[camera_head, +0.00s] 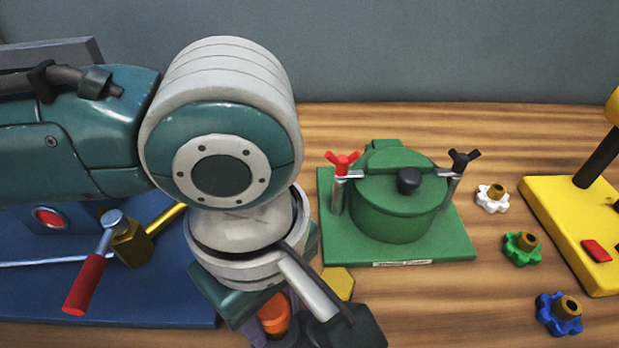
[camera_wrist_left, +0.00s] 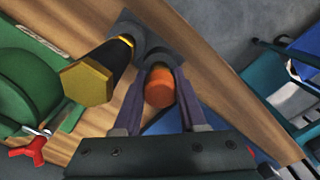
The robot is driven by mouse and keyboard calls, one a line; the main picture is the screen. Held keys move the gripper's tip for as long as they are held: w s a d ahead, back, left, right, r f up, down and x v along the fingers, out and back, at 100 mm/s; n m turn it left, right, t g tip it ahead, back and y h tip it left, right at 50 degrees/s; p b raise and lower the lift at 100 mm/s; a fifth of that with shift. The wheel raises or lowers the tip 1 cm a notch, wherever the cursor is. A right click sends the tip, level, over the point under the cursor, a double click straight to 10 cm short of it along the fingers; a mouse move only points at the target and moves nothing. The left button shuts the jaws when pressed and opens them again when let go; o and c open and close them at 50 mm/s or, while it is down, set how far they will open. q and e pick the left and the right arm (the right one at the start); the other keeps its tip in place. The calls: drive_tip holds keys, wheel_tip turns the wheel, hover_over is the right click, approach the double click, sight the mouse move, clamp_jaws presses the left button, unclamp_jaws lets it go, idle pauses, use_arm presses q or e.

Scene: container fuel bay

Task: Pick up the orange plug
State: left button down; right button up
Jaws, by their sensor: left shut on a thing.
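The orange plug (camera_head: 273,313) shows in the head view at the bottom, below my left wrist and partly covered by it. In the left wrist view the orange plug (camera_wrist_left: 160,90) sits between the two purple-grey fingers of my left gripper (camera_wrist_left: 158,75). The fingers are shut on it from both sides. My right gripper is in neither view.
A black piece with a yellow hexagonal end (camera_wrist_left: 88,82) stands close beside the plug. A green pot on a green base (camera_head: 450,238) is to the right. White (camera_head: 492,198), green (camera_head: 522,247) and blue (camera_head: 559,314) knobs lie further right, near a yellow stand (camera_head: 565,220). A blue board (camera_head: 150,308) lies left.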

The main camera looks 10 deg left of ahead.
use_arm(q)
wheel_tip(320, 180, up, 20)
drive_tip(key=p, duration=0.5)
wheel_tip(320, 180, up, 5)
drive_tip(key=p, duration=0.7)
drive_tip(key=shift+p, duration=0.4)
idle(0.3)
